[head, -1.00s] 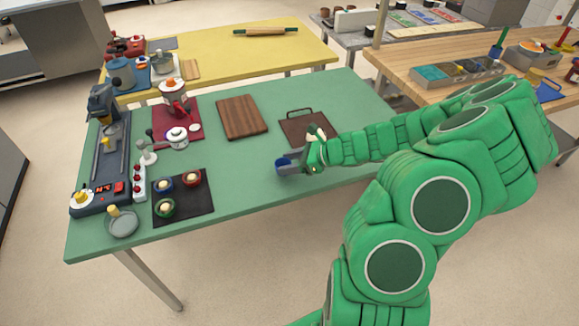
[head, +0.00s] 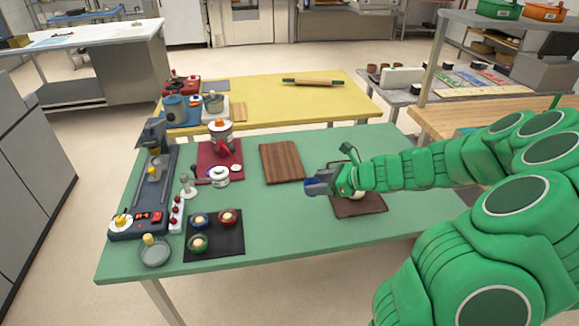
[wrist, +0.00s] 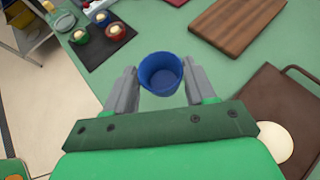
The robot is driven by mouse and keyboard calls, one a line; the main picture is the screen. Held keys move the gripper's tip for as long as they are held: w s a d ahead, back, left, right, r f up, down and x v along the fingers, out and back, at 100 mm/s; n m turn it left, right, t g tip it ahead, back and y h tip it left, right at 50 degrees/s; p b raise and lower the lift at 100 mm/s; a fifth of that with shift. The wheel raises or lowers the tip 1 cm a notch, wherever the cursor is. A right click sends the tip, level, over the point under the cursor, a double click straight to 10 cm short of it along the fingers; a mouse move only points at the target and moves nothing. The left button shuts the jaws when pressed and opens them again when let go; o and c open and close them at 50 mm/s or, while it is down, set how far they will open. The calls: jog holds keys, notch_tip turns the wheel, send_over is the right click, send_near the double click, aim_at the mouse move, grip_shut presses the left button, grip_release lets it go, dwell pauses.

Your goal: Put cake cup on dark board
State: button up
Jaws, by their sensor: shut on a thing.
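My gripper (head: 318,186) is shut on an empty blue cup (wrist: 162,74), held between its two fingers in the wrist view. The cup also shows in the head view (head: 311,185), partly hidden by the fingers. It is above the green table, between the wooden board and the brown tray. The dark board (head: 232,248) lies at the table's front left. Blue (head: 199,220), red (head: 228,216) and green (head: 197,243) cups with pale tops stand on it. The board also shows at the upper left of the wrist view (wrist: 97,57).
A wooden board (head: 282,163) lies left of my gripper. A brown handled tray (head: 362,208) with a pale round piece (wrist: 273,142) is to the right. A red mat (head: 207,158) with a pot and a dark machine (head: 150,200) stand left. Green table (head: 285,225) is clear in front.

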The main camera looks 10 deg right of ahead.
jog(key=w+a+r+m+t, duration=0.1)
jog(key=w+a+r, duration=0.35)
jog(key=w, duration=0.25)
send_over(290, 175)
jog(key=s, duration=0.1)
jog(key=shift+h, duration=0.4)
notch_tip(290, 175, down, 10)
jog(key=shift+r, duration=0.15)
jog(key=shift+w+f, duration=0.35)
jog(key=shift+f, duration=0.2)
jog(key=shift+w+f, duration=0.1)
jog(key=shift+f, duration=1.4)
jog(key=shift+f, duration=0.1)
jog(key=o, duration=1)
